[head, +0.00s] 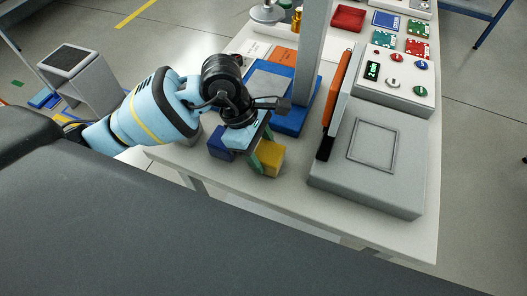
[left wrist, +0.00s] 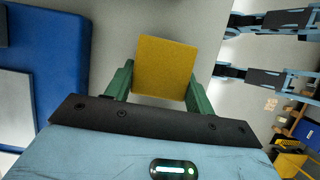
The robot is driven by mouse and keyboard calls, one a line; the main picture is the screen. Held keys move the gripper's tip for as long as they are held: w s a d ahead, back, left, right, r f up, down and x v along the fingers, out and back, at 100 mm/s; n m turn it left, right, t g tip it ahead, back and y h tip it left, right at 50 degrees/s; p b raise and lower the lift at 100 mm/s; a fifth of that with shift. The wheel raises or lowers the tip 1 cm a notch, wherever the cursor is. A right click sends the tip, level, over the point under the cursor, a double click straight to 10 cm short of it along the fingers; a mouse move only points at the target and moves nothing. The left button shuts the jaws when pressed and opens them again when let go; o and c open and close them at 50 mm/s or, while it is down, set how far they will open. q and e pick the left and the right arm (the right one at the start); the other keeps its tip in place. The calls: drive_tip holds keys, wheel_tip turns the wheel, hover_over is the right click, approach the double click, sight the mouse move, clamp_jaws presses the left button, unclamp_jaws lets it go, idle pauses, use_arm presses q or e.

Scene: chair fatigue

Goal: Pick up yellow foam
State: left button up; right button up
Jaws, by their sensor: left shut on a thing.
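The yellow foam (head: 270,158) is a small block near the front edge of the white table in the head view. My left gripper (head: 262,150) reaches down over it, with green fingers on the block. In the left wrist view the yellow foam (left wrist: 164,68) sits between the two green fingers of the left gripper (left wrist: 160,88), which are shut on it. I cannot tell whether the foam touches the table. My right gripper does not show clearly in these views.
A dark blue block (head: 221,144) stands just left of the foam. A blue base (head: 290,120) with a grey post (head: 312,50) is behind. A grey device (head: 368,165) with an orange-handled tool (head: 337,90) stands to the right. The white table's (head: 290,192) front strip is clear.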

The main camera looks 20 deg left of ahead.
sight(266, 152)
use_arm(q)
drive_tip(key=shift+r, duration=0.45)
wheel_tip(266, 152, up, 2)
drive_tip(key=shift+a+r, duration=0.1)
drive_tip(key=s+a+r+p, duration=0.1)
drive_tip(key=s+a, duration=0.7)
drive_tip(key=s, duration=0.5)
drive_tip(key=shift+s+r, duration=0.15)
drive_tip(key=shift+s, duration=0.2)
